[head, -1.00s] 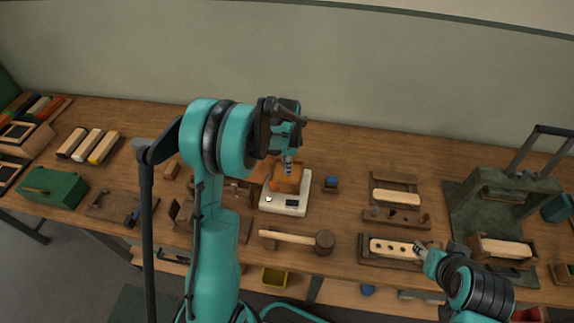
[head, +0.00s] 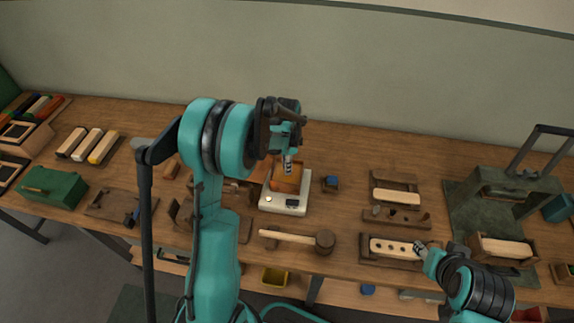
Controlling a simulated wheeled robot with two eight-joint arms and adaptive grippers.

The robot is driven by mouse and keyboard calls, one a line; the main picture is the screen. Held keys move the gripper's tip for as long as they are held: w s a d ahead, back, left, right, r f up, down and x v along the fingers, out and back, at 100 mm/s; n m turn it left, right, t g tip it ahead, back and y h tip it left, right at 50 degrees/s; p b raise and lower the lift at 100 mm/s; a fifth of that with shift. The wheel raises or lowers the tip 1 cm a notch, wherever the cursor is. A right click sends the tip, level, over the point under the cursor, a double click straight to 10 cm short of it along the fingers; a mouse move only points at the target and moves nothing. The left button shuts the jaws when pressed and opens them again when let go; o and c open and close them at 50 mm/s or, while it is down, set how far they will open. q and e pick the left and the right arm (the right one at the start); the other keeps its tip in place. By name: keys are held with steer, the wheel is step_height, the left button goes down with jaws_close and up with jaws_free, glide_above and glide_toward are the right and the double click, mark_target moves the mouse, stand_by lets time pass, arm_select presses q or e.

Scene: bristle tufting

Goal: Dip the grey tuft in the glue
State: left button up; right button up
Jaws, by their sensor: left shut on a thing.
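My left gripper (head: 288,163) points down at the copper-brown glue pot (head: 286,182), which sits on a white heater base (head: 287,205) with a small dark display. The gripper is shut on the grey tuft, with its fingertips at the pot's opening. The tuft itself is too small and too hidden to make out, and I cannot tell whether it touches the glue. My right gripper (head: 420,250) is low at the right end of a pale wooden block with dark holes (head: 391,248). Its fingers are too small to read.
A wooden mallet (head: 290,237) lies in front of the heater base. A small blue item (head: 331,181) sits right of the pot. A dark green press-like stand (head: 492,190) is at the right, and a green box (head: 52,188) at the left. Bare table lies behind the pot.

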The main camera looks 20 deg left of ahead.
arm_select(q)
steer(key=shift+r, duration=0.15)
stand_by(0.3)
steer(key=shift+r+p, duration=2.4)
steer(key=shift+r, duration=1.25)
